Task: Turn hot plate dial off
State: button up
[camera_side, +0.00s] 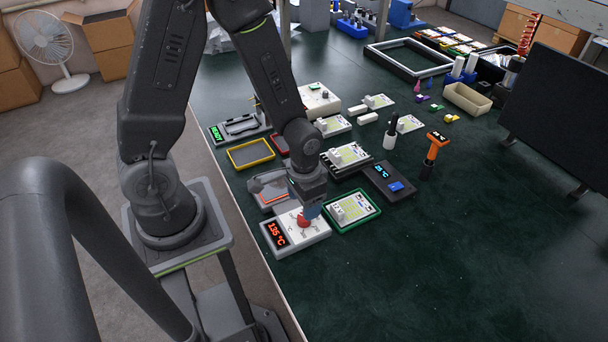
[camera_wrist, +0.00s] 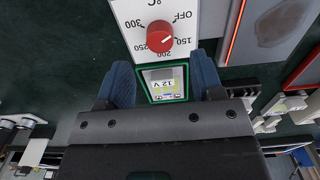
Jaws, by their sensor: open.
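The hot plate (camera_side: 312,232) is a white unit at the near edge of the bench, with a red 135 °C display (camera_side: 275,235). Its red dial (camera_side: 303,220) also shows in the wrist view (camera_wrist: 160,35), ringed by OFF, 150, 200, 250 and 300. A pale mark on the dial appears to point toward 150. My gripper (camera_side: 311,208) is low over the hot plate, close to the dial. In the wrist view its two blue fingers (camera_wrist: 162,64) are apart and empty. The dial shows beyond the fingertips, not between them; the side view cannot settle contact.
A green-framed board (camera_side: 352,210) lies right beside the hot plate. A black plate with a blue display (camera_side: 388,181) and an orange-handled tool (camera_side: 436,144) stand farther right. Trays, including a yellow-rimmed one (camera_side: 251,154), lie behind. The bench's front right is clear.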

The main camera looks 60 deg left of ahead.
notch_tip(320, 180, up, 9)
dwell(0.3)
notch_tip(320, 180, up, 9)
jog(key=t, duration=0.3)
send_over(300, 220)
jog(key=s+r+t, duration=0.2)
jog(key=s+r, duration=0.3)
jog(key=r, duration=0.2)
jog(key=shift+d+r+t, duration=0.2)
jog(key=shift+r+t, duration=0.1)
